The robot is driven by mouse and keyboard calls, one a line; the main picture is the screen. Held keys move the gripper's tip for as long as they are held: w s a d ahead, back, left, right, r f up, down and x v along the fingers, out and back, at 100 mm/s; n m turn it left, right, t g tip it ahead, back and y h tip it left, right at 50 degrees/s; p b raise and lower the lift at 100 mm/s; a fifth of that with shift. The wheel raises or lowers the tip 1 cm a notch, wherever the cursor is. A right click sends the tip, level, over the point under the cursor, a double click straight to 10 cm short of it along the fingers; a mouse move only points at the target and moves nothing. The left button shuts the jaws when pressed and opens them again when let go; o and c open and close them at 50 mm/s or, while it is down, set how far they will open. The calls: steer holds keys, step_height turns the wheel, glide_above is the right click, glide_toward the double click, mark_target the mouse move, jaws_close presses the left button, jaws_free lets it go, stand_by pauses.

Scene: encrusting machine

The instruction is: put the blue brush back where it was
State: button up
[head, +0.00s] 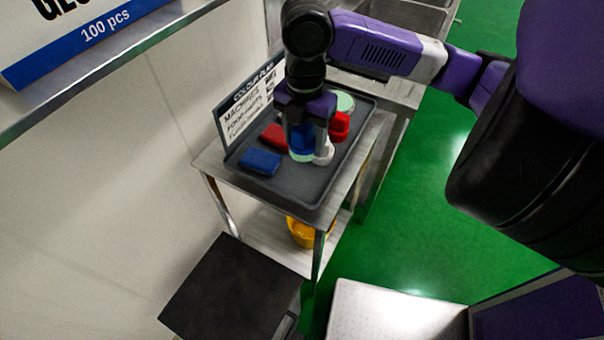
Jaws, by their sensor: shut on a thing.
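My gripper (306,138) points down over the dark grey tray (308,192) on the metal side table. It is shut on the blue brush (302,140), which shows partly between the fingers. A pale rim shows at the brush's lower end, low over the tray or touching it; I cannot tell which. A white round piece (323,152) is close on its right. A red brush-like item (339,127) stands behind to the right. A blue pad (260,161) and a red pad (273,136) lie on the tray to the left.
A colour plan sign (247,105) stands at the tray's back left edge. A pale green round item (345,102) is at the tray's back. A yellow container (301,232) is on the lower shelf. A black-topped stand (232,296) is in front. Green floor is open at right.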

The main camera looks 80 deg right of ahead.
mark_target(304, 183)
step_height(304, 183, down, 13)
steer(key=shift+r+p, duration=0.1)
steer(key=shift+p, duration=0.3)
steer(key=shift+f, duration=0.2)
steer(key=o, duration=1.3)
